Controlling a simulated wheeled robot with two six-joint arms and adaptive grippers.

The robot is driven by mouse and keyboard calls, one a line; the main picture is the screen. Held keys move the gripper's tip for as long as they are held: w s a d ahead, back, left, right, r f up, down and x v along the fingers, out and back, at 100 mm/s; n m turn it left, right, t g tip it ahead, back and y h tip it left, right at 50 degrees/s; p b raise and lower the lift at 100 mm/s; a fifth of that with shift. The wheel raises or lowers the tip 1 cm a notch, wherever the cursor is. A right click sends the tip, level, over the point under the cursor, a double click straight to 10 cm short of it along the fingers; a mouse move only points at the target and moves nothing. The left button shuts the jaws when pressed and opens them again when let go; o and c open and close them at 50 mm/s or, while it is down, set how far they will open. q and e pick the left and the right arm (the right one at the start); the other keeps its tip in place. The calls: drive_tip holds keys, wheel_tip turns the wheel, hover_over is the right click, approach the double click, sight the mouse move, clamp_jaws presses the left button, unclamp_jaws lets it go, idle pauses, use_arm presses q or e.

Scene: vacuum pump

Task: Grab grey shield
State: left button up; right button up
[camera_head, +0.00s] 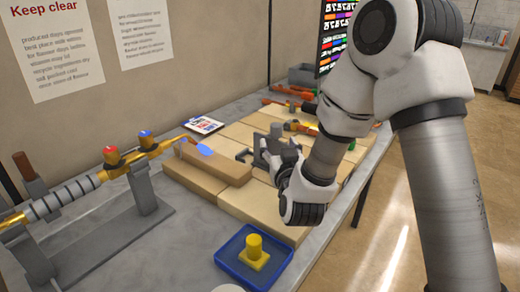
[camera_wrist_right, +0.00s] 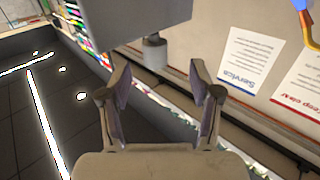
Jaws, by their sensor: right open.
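My right gripper (camera_head: 277,157) reaches in from the right, low over the beige blocks on the table. In the right wrist view its two fingers (camera_wrist_right: 160,100) are spread, with nothing seen between their tips. A large plain grey block (camera_wrist_right: 135,18) with a short grey cylinder (camera_wrist_right: 155,52) fills the top of that view, beyond the fingers and apart from them. It may be the grey shield, but I cannot tell for sure. In the head view dark grey parts overlap around the gripper, and my arm hides some of that area. My left gripper is not in view.
A pump assembly (camera_head: 95,185) with gold pipe and red and blue knobs stands on a grey stand at left. A blue tray (camera_head: 222,262) holds a yellow part (camera_head: 254,252) in front. A long beige block (camera_head: 205,170) lies behind it. A grey bin (camera_head: 302,75) stands far back.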

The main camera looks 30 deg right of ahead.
sight(279, 132)
drive_tip(key=w+d, duration=0.1)
drive_tip(key=w+p, duration=0.1)
drive_tip(key=w+d+r+p, duration=0.1)
drive_tip(key=shift+w+d, duration=0.3)
drive_tip(key=shift+w, duration=0.1)
drive_tip(key=w, duration=0.2)
drive_tip(key=shift+w+d+f, duration=0.35)
drive_tip(key=shift+s+r, duration=0.1)
drive_tip(key=shift+s, duration=0.05)
drive_tip(key=c, duration=0.3)
clamp_jaws()
